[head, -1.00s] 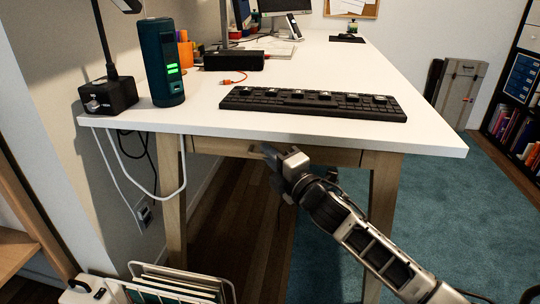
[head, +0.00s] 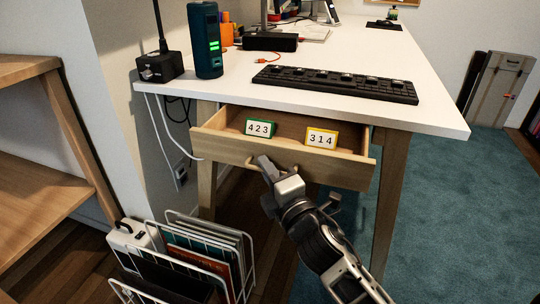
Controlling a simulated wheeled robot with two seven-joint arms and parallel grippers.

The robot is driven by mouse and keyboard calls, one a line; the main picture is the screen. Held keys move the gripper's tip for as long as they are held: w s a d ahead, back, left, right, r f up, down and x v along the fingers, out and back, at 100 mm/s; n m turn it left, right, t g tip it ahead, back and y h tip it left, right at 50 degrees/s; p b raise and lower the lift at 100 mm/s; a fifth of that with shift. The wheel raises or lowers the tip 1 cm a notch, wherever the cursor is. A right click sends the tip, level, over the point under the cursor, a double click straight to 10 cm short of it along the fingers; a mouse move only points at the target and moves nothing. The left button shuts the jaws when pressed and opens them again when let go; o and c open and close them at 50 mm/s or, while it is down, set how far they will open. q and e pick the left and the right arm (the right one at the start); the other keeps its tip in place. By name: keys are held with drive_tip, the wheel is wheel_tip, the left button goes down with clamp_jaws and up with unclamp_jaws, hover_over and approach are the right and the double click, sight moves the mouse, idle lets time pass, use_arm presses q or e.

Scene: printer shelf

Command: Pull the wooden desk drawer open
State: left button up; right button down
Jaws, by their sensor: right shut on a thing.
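The wooden desk drawer (head: 325,174) is pulled out from under the white desk top (head: 300,101). Inside it stand a green-framed card reading 423 (head: 261,128) and a yellow-framed card reading 314 (head: 321,138). My right gripper (head: 264,166) is at the drawer's front, shut on its handle (head: 252,161). The gripper hides part of the handle. My left gripper is not in view.
On the desk are a black keyboard (head: 335,84), a teal cylinder (head: 205,42) and a black lamp base (head: 159,67). A white wire rack (head: 235,241) with folders stands on the floor at lower left. Wooden shelves (head: 45,160) are at left.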

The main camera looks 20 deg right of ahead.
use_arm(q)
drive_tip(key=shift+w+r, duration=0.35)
use_arm(e)
drive_tip(key=shift+s+a, duration=1.5)
drive_tip(key=shift+s, duration=0.2)
drive_tip(key=c, duration=1.8)
unclamp_jaws()
use_arm(q)
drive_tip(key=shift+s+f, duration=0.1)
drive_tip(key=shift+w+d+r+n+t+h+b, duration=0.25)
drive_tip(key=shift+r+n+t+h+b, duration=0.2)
drive_tip(key=shift+b, duration=0.45)
use_arm(e)
drive_tip(key=s+f, duration=0.1)
drive_tip(key=s, duration=0.6)
drive_tip(key=shift+s+d, duration=0.15)
drive_tip(key=shift+s, duration=0.05)
